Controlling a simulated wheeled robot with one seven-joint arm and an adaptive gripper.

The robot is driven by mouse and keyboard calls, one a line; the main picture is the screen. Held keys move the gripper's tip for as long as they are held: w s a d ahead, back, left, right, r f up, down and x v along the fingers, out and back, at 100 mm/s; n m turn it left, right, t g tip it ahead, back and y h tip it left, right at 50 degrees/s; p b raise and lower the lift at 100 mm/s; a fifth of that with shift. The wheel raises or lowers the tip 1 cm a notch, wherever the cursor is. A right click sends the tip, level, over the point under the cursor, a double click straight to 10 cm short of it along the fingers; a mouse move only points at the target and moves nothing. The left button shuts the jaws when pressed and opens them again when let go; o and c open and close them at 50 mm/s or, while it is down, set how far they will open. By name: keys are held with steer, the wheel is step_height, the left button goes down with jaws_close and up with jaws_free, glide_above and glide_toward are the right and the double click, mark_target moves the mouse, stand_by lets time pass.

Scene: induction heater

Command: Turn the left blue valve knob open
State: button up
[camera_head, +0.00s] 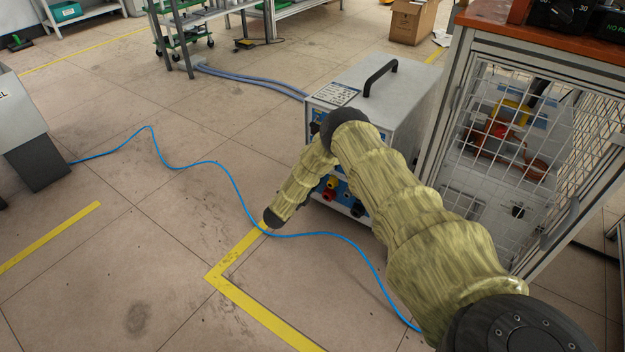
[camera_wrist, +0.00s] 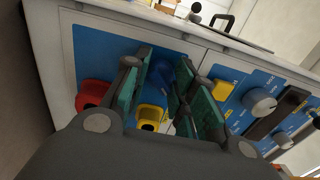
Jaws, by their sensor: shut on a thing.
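The induction heater (camera_head: 372,92) is a grey-white box with a blue front panel, standing on the floor at the upper middle right of the head view. In the wrist view its blue panel (camera_wrist: 92,52) fills the middle. My gripper (camera_wrist: 164,76) reaches to this panel, its teal-padded fingers on either side of a dark blue valve knob (camera_wrist: 156,84). The fingers are shut on the knob and partly cover it, so its turn angle is unclear. A red fitting (camera_wrist: 92,94) and a yellow fitting (camera_wrist: 152,117) sit below. In the head view my arm hides the gripper.
Right of my fingers are a yellow part (camera_wrist: 223,89) and a grey dial (camera_wrist: 260,103). A mesh-sided cabinet (camera_head: 530,150) stands close right of the heater. A blue cable (camera_head: 238,195) crosses the floor under my arm. The floor at left is mostly clear.

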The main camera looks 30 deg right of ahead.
steer(key=shift+f, duration=0.1)
steer(key=o, duration=1)
steer(key=shift+o, duration=0.2)
steer(key=shift+a, duration=0.15)
steer(key=v, duration=1.1)
steer(key=shift+s+a, duration=0.2)
steer(key=shift+a, duration=0.15)
steer(key=shift+a, duration=0.1)
